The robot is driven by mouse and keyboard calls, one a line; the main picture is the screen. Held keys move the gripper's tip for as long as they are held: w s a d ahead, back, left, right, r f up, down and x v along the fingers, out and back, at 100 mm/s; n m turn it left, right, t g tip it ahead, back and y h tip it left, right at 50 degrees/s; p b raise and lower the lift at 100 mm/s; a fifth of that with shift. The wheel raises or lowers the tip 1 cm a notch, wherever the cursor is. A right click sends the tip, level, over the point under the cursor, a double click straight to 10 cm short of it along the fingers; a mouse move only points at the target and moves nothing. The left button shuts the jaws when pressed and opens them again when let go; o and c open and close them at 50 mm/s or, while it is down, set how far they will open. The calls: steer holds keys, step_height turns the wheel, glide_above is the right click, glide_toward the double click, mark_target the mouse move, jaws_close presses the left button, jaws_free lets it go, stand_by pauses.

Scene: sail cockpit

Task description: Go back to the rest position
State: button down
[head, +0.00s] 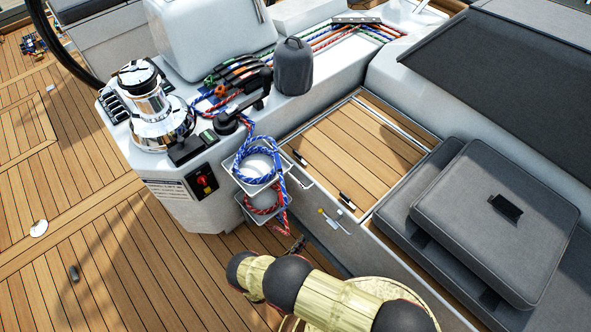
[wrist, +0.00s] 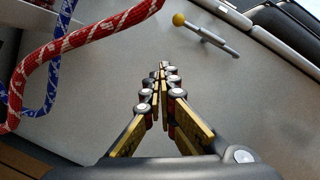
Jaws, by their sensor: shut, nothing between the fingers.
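My gripper (wrist: 162,68) points forward in the wrist view, its fingers together with nothing between them. It is in front of a grey panel (wrist: 110,95). In the head view my gripper (head: 297,244) is small and partly hidden by my arm, close to the front of the cockpit side. A red rope (wrist: 75,45) and a blue rope (wrist: 45,85) hang to the left of the fingers in the wrist view. I cannot tell whether the fingers touch anything.
A chrome winch (head: 150,103), a dark grey canister (head: 293,68) and a black winch handle (head: 230,118) stand on the white console. Rope-filled white bins (head: 283,187) hang on its side. A grey cushion (head: 495,215) lies at right. Wooden deck (head: 110,270) at left is largely clear.

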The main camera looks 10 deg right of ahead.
steer(key=s+d+f+m+g+h, duration=0.1)
steer(key=s+d+f+m+g, duration=0.1)
steer(key=s+d+m+g, duration=0.45)
steer(key=a+r+m+g+y+p, duration=0.1)
steer(key=a+r+m+g+y, duration=0.3)
steer(key=r, duration=0.9)
steer(key=a+r+m+g+y+p, duration=0.1)
steer(key=r+m+g+y, duration=0.2)
steer(key=r+m, duration=0.65)
steer(key=a+r+m+g+y, duration=0.2)
steer(key=a+r+g+y, duration=0.15)
steer(key=r, duration=1.15)
steer(key=s+d+r+m+t+y+p, duration=0.1)
steer(key=s+d+r+m+t+y, duration=0.1)
steer(key=r, duration=1)
steer(key=s+d+r+m+t+y+p, duration=0.1)
steer(key=s+d+r+m+t, duration=0.1)
steer(key=d+r+m+t, duration=0.2)
steer(key=s+d+r+m+t+y+p, duration=0.2)
steer(key=d+r, duration=0.6)
steer(key=r, duration=1.3)
steer(key=shift+m+t+y, duration=0.35)
steer(key=shift+m+t, duration=0.15)
steer(key=shift+m, duration=0.7)
